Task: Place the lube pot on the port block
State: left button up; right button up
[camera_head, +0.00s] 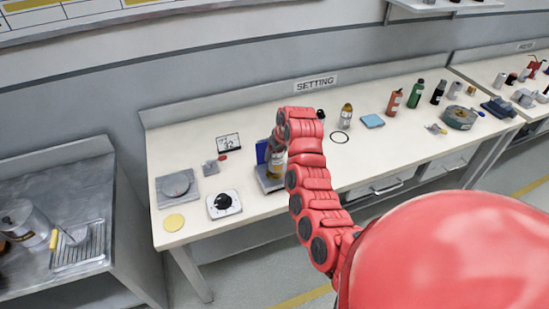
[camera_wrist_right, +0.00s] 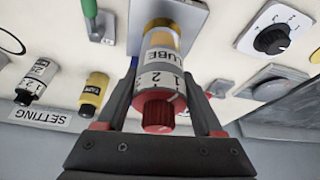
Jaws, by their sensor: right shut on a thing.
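In the head view, the pot (camera_head: 277,163) shows just below my right gripper (camera_head: 279,145), partly hidden by the red arm. A grey plate-like block (camera_head: 268,184) lies under or just behind the pot and may be the port block. It also shows behind the pot in the wrist view (camera_wrist_right: 193,18). I cannot tell whether the pot touches it. My left gripper is out of view.
A white dial box (camera_head: 224,204), a small grey block (camera_head: 210,168) and a round grey pad (camera_head: 177,185) stand to the left.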

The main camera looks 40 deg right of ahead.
aim_at(275, 160)
jog(key=shift+w+f, duration=0.1)
jog(key=shift+w, duration=0.35)
jog(key=shift+s+f+p, duration=0.1)
jog(key=shift+f+p, duration=0.25)
jog(key=shift+p, duration=0.15)
notch_tip(275, 160, down, 2)
jog(key=shift+p, duration=0.6)
jog(key=shift+f, duration=0.4)
jog(key=shift+f, duration=0.2)
jog(key=o, duration=1.5)
jog(key=shift+o, duration=0.2)
